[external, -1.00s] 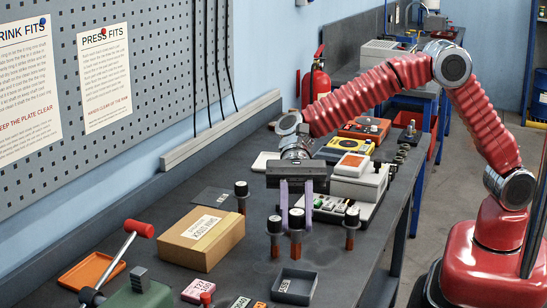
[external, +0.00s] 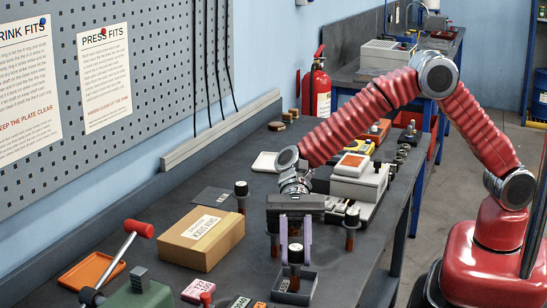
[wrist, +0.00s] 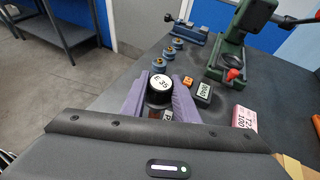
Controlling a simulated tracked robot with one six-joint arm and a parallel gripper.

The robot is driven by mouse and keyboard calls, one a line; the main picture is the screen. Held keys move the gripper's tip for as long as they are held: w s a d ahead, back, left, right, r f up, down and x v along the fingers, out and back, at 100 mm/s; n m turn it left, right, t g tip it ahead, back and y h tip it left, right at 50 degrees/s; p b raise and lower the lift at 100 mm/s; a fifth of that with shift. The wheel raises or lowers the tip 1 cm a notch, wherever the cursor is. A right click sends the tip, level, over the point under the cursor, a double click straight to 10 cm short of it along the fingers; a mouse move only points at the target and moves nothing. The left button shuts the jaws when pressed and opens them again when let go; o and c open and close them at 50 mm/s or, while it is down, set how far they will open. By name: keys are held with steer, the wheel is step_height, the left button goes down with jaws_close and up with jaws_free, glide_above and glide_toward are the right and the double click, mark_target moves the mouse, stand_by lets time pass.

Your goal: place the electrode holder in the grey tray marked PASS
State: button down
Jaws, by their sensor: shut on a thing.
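The electrode holder (external: 295,256) is a brown upright piece with a black cap and a white top. My gripper (external: 295,262) is shut on it, with lilac fingers on both sides. In the wrist view its cap (wrist: 159,84) reads "E 35" between the fingers. The small grey tray (external: 309,292) lies directly under my gripper. The holder's lower end shows within the tray's outline in the external view. I cannot tell whether it touches the tray floor. The tray's label is partly hidden and too small to read surely.
Similar holders stand close by, one left of my gripper (external: 273,240), one right (external: 351,228) and one farther back (external: 241,195). A cardboard box (external: 201,238) sits to the left. A green press (external: 140,292) and small label blocks are at the front.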

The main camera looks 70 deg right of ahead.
steer(key=shift+f, duration=0.4)
steer(key=c, duration=1.4)
jaws_free()
steer(key=shift+f, duration=0.15)
steer(key=shift+w+d+r, duration=0.15)
steer(key=shift+d+r, duration=0.15)
steer(key=shift+d, duration=0.05)
steer(key=v, duration=1.1)
steer(key=shift+d, duration=0.1)
